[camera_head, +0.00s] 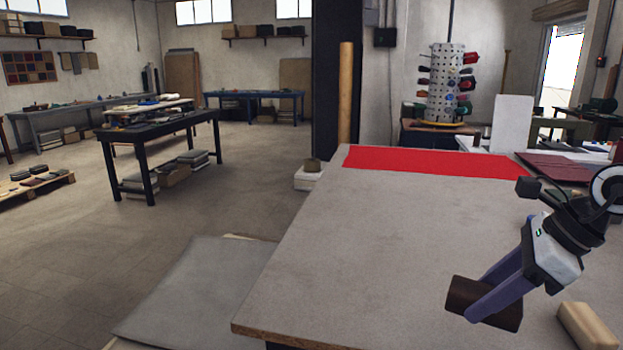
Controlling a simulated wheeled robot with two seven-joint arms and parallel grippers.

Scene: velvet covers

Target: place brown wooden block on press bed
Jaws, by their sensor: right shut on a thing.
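My right gripper (478,298) comes in from the right over the grey table (390,240). Its two purple fingers are shut on a dark brown wooden block (461,293). The block's ends show on either side of the fingers; its middle is partly hidden by them. I cannot tell whether the block touches the tabletop. No part in view is clearly a press bed; a red flat panel (430,163) lies along the table's far edge, away from the gripper. My left gripper is not in view.
A light tan wooden block (588,327) lies at the lower right, near the gripper. A dark red board (565,168) is at the right behind the arm. A perforated rack of colored spools (445,85) stands beyond. The table's middle and left are bare.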

